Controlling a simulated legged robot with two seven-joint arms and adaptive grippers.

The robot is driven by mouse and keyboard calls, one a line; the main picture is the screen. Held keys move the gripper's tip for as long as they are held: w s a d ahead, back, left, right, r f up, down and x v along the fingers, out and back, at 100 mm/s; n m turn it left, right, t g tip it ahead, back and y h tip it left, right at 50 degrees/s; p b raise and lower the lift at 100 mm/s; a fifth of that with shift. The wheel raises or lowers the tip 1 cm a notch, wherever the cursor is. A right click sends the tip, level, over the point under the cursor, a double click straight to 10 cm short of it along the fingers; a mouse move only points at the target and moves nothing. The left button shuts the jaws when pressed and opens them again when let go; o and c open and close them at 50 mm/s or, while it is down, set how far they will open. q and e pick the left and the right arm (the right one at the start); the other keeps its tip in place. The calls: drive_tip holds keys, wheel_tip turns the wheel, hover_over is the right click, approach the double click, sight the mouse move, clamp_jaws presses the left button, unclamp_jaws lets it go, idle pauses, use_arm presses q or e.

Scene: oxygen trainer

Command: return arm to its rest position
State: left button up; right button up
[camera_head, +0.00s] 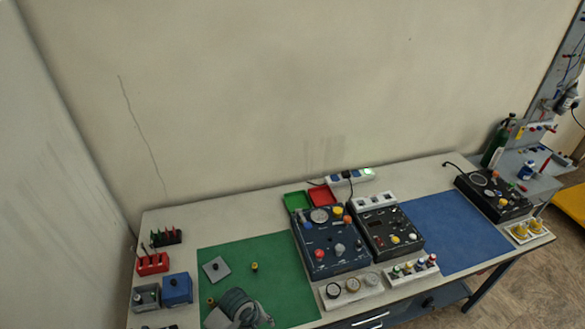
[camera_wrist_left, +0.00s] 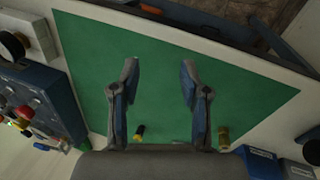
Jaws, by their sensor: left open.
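My left gripper (camera_wrist_left: 158,75) is open and empty in the left wrist view. Its two fingers are apart, with bare green mat (camera_wrist_left: 230,90) between and beyond them. My right gripper shows in neither view. The rest position itself is not marked in view.
Small yellow-topped pieces (camera_head: 254,267) and a grey square plate (camera_head: 215,270) lie on the green mat. Dark control panels (camera_head: 330,243) stand to its right; a red block (camera_head: 152,264) and blue box (camera_head: 177,289) to its left. The blue mat (camera_head: 455,230) is largely clear.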

use_arm(q)
drive_tip(key=s+a+f+m+t+y, duration=0.1)
drive_tip(key=s+a+f+m, duration=0.1)
drive_tip(key=s+a+m, duration=0.35)
drive_tip(key=s+a+f+m+t+y, duration=0.1)
drive_tip(key=s+a+m, duration=0.1)
drive_tip(key=s+a, duration=0.65)
drive_tip(key=s+d+f+g+b, duration=0.1)
drive_tip(key=s+f, duration=0.2)
drive_tip(key=f, duration=1.2)
drive_tip(key=s+d+f+b, duration=0.1)
drive_tip(key=s+f, duration=0.2)
drive_tip(key=f, duration=1.3)
drive_tip(key=s+a+f+g+b, duration=0.1)
drive_tip(key=s+a+f, duration=0.2)
drive_tip(key=s+f, duration=1.2)
drive_tip(key=shift+s+f+b, duration=0.15)
drive_tip(key=shift+s+b, duration=0.2)
drive_tip(key=shift+s, duration=0.4)
